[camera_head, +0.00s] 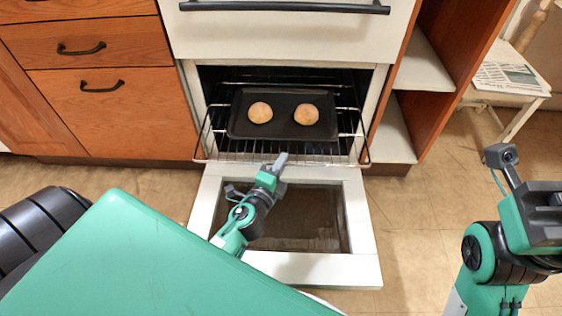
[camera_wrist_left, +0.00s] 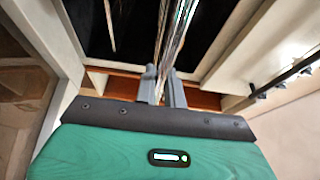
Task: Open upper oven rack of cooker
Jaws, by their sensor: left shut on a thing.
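The cooker's oven is open, with its white-framed door (camera_head: 362,225) folded down toward the floor. A wire oven rack (camera_head: 352,134) sticks out past the oven opening, over the inner edge of the door. A dark baking tray (camera_head: 283,122) with two round buns lies on it. My left gripper (camera_head: 281,160) is at the rack's front edge, shut on the rack. In the left wrist view its two fingers (camera_wrist_left: 162,88) are close together, with the rack's wires (camera_wrist_left: 172,45) running away behind them. The exact grip point is hidden. My right arm shows at the right, but its fingertips are not visible.
Wooden drawers (camera_head: 90,85) stand left of the oven. Open shelves (camera_head: 395,130) stand at its right. A dark handle (camera_head: 285,7) crosses the white panel above. A white chair (camera_head: 510,80) with a newspaper is at the far right. The floor right of the door is clear.

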